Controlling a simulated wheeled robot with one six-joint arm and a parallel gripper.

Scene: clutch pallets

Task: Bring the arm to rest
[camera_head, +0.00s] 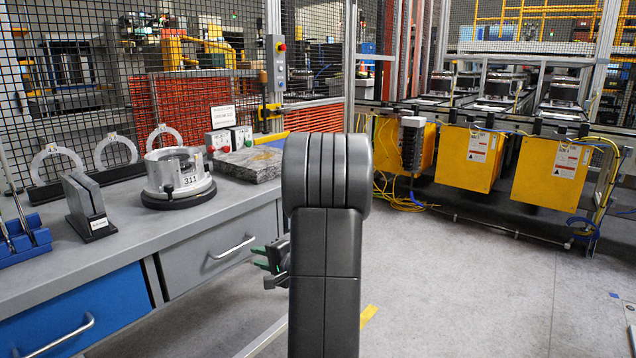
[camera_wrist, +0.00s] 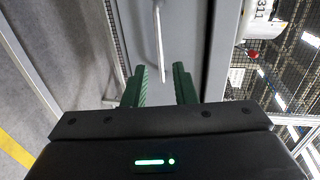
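My arm stands upright in the middle of the head view, its dark grey links hiding part of the floor and the bench's right end. My gripper (camera_head: 272,262) shows just left of the arm, beside the bench front and below the bench top. In the wrist view my gripper (camera_wrist: 160,88) has its two green fingers apart, with nothing between the tips. A drawer front with a metal handle lies beyond the fingers; I cannot tell how far.
The grey bench (camera_head: 130,225) carries a round metal fixture (camera_head: 178,178) marked 311, upright rings and a dark stand (camera_head: 88,205). Its drawer handle (camera_head: 232,247) sticks out near my gripper. Yellow boxes (camera_head: 468,157) stand at the back right.

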